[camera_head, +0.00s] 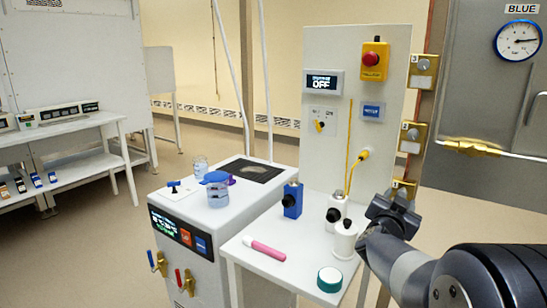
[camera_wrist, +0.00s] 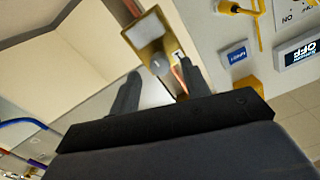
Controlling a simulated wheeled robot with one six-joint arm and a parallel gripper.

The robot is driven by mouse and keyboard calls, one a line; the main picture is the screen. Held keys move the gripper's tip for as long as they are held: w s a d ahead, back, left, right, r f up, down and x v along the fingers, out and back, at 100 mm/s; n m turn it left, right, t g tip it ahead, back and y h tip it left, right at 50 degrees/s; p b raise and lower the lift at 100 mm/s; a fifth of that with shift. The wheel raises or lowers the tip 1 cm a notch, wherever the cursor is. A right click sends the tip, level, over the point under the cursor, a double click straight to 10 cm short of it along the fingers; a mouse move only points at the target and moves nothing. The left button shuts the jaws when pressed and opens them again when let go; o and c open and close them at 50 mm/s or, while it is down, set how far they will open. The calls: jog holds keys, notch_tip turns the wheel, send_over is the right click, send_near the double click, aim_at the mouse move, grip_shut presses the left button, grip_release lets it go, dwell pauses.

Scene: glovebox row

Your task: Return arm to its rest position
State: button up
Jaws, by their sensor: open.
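My gripper (camera_head: 393,203) is at the right of the small white table (camera_head: 262,270) in the head view, in front of the lower brass plate on the post. In the wrist view its two dark fingers (camera_wrist: 160,72) stand apart with nothing held between them. A brass plate with a round knob (camera_wrist: 148,38) shows beyond the fingertips; I cannot tell the distance. My forearm comes in from the lower right of the head view and hides part of the floor and post.
An upright panel (camera_head: 335,150) with a red button (camera_head: 372,59) stands behind. A white machine (camera_head: 205,220) stands left.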

jog(key=shift+x, duration=0.8)
